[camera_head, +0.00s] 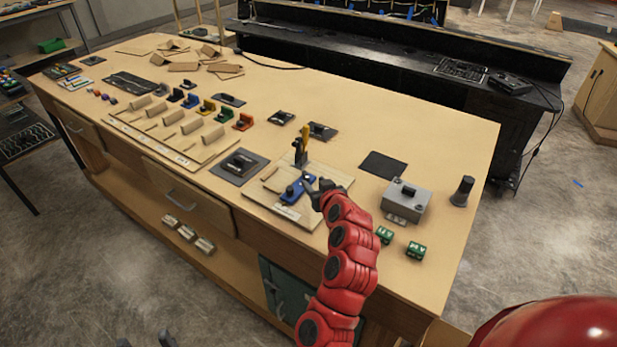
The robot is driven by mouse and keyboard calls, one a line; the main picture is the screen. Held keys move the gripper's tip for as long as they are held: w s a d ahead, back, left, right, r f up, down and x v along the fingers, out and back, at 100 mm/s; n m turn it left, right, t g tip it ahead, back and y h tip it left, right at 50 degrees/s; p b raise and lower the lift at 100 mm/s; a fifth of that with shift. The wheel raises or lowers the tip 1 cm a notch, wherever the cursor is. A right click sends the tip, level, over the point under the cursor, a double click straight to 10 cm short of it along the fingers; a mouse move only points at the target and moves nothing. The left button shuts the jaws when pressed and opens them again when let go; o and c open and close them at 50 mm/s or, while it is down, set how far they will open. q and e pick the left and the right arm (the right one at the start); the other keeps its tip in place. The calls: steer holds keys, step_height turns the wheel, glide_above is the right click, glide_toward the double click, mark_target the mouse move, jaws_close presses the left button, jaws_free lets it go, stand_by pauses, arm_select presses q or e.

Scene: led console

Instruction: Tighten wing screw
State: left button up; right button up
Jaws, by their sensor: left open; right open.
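A light wooden board (330,177) lies near the front edge of the workbench. A blue part (296,190) with dark round spots lies on it, and an upright yellow-handled piece (304,138) on a dark stand is behind it. I cannot make out the wing screw clearly; it may be small or hidden by my gripper. My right gripper (312,186), on the red arm, is open at the right end of the blue part; contact is unclear. Dark tips of my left gripper (146,341) show open at the bottom edge, low and away from the bench top.
A grey box (405,200), a black knob (462,190) and green blocks (415,250) stand to the right. A dark pad (240,166) and a board with coloured blocks (243,122) are to the left.

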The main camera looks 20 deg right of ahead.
mark_target(306, 174)
steer(key=shift+p+x, duration=0.75)
steer(key=shift+x, duration=2.45)
jaws_close()
